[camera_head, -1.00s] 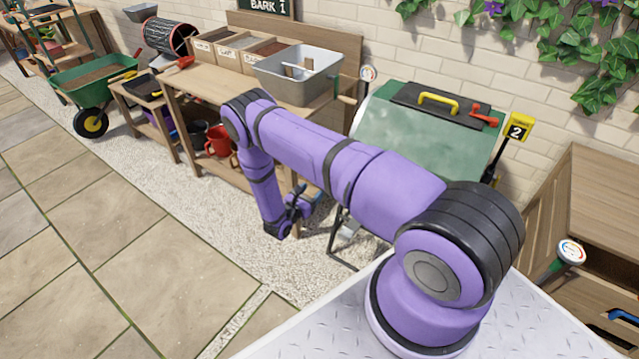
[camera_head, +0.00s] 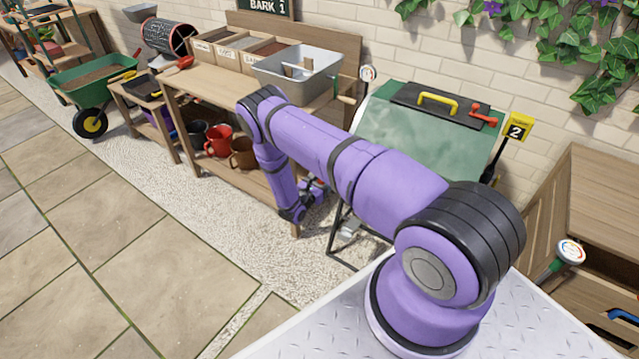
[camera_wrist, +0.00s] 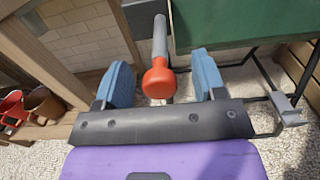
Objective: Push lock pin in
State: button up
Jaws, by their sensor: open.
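The lock pin, a grey rod with a red-orange knob (camera_wrist: 158,80), shows in the wrist view beside the green drum (camera_wrist: 212,28). My gripper (camera_wrist: 160,65) is open, with one blue finger on each side of the pin. A gap shows between each finger and the knob, so it holds nothing. How far the pin sits in its seat cannot be told. In the head view my gripper (camera_head: 314,192) is low between the wooden bench and the green drum (camera_head: 405,130), partly hidden by my arm.
The bench (camera_head: 190,98) stands left of my gripper, with a red mug (camera_head: 218,140) and a brown mug (camera_head: 243,153) on its lower shelf. The drum's dark metal stand (camera_head: 338,235) is close on the right. Gravel lies below.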

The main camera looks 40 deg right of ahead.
jog(key=c, duration=0.9)
jog(key=shift+c, duration=0.2)
jog(key=shift+x, duration=2.6)
jog(key=o, duration=1)
jog(key=shift+d, duration=0.1)
jog(key=shift+v, duration=4.5)
